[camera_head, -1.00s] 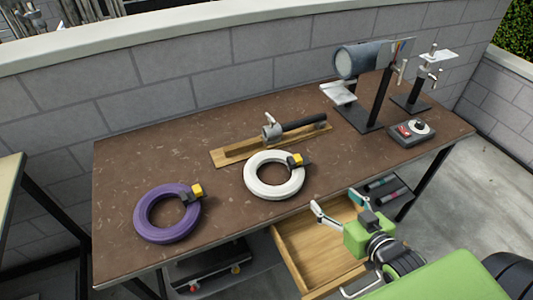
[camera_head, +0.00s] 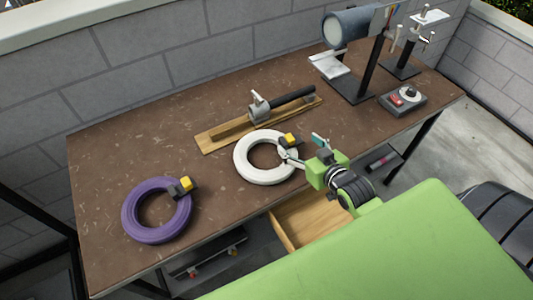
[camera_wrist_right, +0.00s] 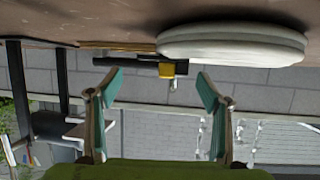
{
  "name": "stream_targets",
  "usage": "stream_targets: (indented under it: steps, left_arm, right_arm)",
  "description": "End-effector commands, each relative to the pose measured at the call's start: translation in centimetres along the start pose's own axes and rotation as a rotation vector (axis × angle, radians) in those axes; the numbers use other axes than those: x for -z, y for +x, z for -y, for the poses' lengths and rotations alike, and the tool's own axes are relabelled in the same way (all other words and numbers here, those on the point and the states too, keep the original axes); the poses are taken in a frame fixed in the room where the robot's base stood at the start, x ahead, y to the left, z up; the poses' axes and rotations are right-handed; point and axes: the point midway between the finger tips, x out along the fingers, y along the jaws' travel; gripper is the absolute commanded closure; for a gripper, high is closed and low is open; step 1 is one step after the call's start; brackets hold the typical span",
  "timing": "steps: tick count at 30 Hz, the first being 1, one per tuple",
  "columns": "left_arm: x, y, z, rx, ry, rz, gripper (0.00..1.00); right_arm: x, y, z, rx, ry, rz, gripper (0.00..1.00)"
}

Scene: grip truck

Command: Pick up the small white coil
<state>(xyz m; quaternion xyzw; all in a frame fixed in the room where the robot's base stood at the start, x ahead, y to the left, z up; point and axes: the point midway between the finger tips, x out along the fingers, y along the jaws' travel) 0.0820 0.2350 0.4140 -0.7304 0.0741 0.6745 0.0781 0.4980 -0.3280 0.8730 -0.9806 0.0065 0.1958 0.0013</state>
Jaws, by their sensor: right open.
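The white coil (camera_head: 262,176) lies flat on the brown table, with a yellow and black piece (camera_head: 289,140) on its far right edge. In the right wrist view the coil (camera_wrist_right: 232,45) shows edge-on at the upper right. My right gripper (camera_head: 303,147) is open and empty at the coil's right side, one fingertip close to or overlapping its edge; I cannot tell if they touch. In the right wrist view the gripper's teal-padded fingers (camera_wrist_right: 157,88) stand wide apart, with nothing between them. My left gripper is out of view.
A purple coil (camera_head: 135,219) lies to the left on the table (camera_head: 110,160). A wooden board with a clamp tool (camera_head: 213,141) lies behind the white coil. An open drawer (camera_head: 305,222) is below my right gripper. A lamp-like stand (camera_head: 370,75) and control box (camera_head: 403,101) are at the right.

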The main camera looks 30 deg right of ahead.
Motion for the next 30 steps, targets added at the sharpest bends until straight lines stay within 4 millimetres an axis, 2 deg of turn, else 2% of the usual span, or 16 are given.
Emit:
stream_targets:
  steps: [3, 5, 12, 20, 27, 30]
  left_arm:
    - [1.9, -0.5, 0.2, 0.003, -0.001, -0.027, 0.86]
    - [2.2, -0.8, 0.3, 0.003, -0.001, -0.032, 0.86]
    - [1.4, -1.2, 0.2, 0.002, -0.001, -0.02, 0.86]
    - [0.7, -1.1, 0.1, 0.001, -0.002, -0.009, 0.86]
    - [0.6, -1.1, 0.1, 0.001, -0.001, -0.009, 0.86]
    - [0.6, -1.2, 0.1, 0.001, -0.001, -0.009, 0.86]
  right_arm:
    - [0.2, 1.1, 0.1, 0.0, 0.001, -0.001, 0.28]
    - [0.3, 2.0, 0.2, -0.001, 0.001, -0.002, 0.28]
    - [0.1, 4.9, 0.3, 0.0, 0.0, -0.001, 0.28]
    - [0.0, 5.1, 0.3, 0.0, 0.0, -0.001, 0.28]
    - [0.0, 5.1, 0.3, 0.0, 0.0, 0.0, 0.88]
    - [0.3, 5.1, 0.4, 0.001, 0.002, -0.007, 0.88]
